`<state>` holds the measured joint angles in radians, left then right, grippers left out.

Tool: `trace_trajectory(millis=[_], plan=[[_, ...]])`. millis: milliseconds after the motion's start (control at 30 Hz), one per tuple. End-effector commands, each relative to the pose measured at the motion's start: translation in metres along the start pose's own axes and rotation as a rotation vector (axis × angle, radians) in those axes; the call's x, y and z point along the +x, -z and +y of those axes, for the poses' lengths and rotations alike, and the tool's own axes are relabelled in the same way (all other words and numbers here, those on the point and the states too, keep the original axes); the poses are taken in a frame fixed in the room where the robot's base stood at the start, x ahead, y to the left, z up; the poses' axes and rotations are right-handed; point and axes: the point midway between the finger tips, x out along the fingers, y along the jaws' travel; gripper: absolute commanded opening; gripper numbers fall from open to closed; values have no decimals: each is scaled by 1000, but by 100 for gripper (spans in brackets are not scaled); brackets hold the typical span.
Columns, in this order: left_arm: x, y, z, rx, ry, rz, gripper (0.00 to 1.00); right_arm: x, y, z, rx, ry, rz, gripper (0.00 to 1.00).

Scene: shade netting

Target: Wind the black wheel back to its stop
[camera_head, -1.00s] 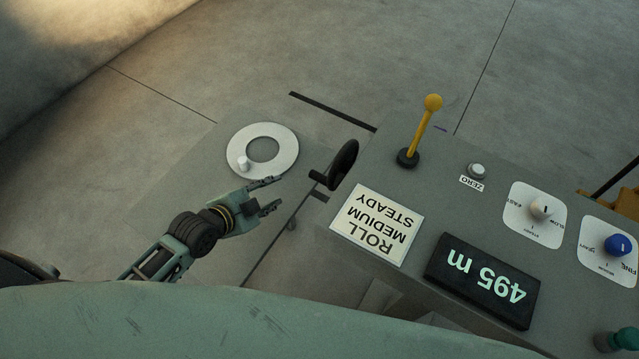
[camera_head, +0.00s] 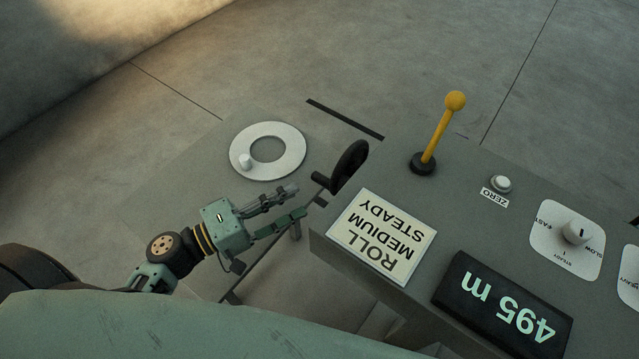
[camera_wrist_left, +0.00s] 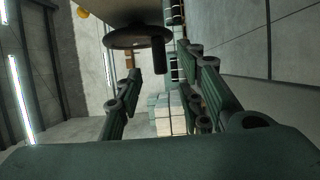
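The black wheel (camera_head: 351,163) is mounted at the left side of the grey console, and its handle (camera_head: 321,181) sticks out to the left. My left gripper (camera_head: 302,201) is open, with its fingers pointing right toward the handle and a little short of it. In the left wrist view the wheel (camera_wrist_left: 136,38) and its handle (camera_wrist_left: 158,56) are ahead at the top, between and beyond the spread fingers, with nothing held. My right gripper is not clearly in view.
The grey console carries a yellow lever (camera_head: 438,135), a white ZERO button (camera_head: 501,184), a card reading ROLL MEDIUM STEADY (camera_head: 383,238), a 495 m display (camera_head: 505,305) and a white-plated knob (camera_head: 575,234). A white ring with a peg (camera_head: 291,143) lies left of the wheel.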

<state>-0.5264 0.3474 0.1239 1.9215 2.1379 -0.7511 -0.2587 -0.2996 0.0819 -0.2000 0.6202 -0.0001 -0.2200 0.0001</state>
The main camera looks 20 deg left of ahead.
Motion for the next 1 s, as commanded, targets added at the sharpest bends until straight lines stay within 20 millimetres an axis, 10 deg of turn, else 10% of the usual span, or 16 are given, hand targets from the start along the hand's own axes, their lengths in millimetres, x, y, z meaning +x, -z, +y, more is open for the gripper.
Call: trace_trajectory(millis=[500, 1000], plan=[[70, 0, 2, 1, -1, 0, 35, -22, 3, -4, 2, 5, 1, 35], [75, 0, 0, 2, 0, 0, 21, -22, 2, -2, 1, 2, 0, 35]])
